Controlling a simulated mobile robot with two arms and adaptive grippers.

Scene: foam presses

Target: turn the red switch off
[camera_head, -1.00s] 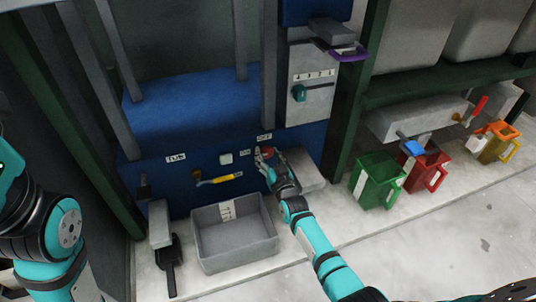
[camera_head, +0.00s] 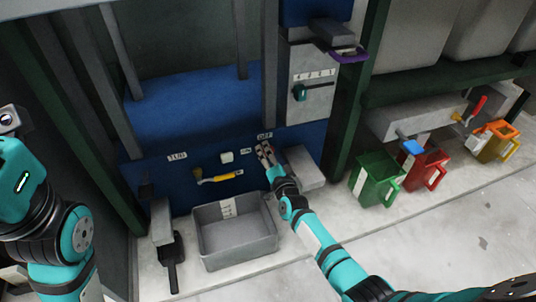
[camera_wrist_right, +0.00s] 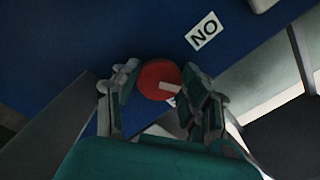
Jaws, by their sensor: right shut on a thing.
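The red switch (camera_wrist_right: 155,80) is a round red knob with a pale bar on the blue press panel (camera_head: 215,165). It shows between the fingers in the right wrist view. An "ON" label (camera_wrist_right: 204,31) sits beside it, and an "OFF" label (camera_head: 265,135) shows above it in the head view. My right gripper (camera_head: 266,152) is at the panel, shut on the red switch, and its fingers largely hide the knob in the head view; it also fills the right wrist view (camera_wrist_right: 160,95). My left arm shows at the left edge, but its fingers are out of view.
A grey bin (camera_head: 237,245) stands below the panel, with a yellow-handled lever (camera_head: 220,177) above it. A dark scoop (camera_head: 172,262) is left of it. Green (camera_head: 377,180), red (camera_head: 425,172) and orange (camera_head: 495,142) jugs stand at right. The floor at lower right is clear.

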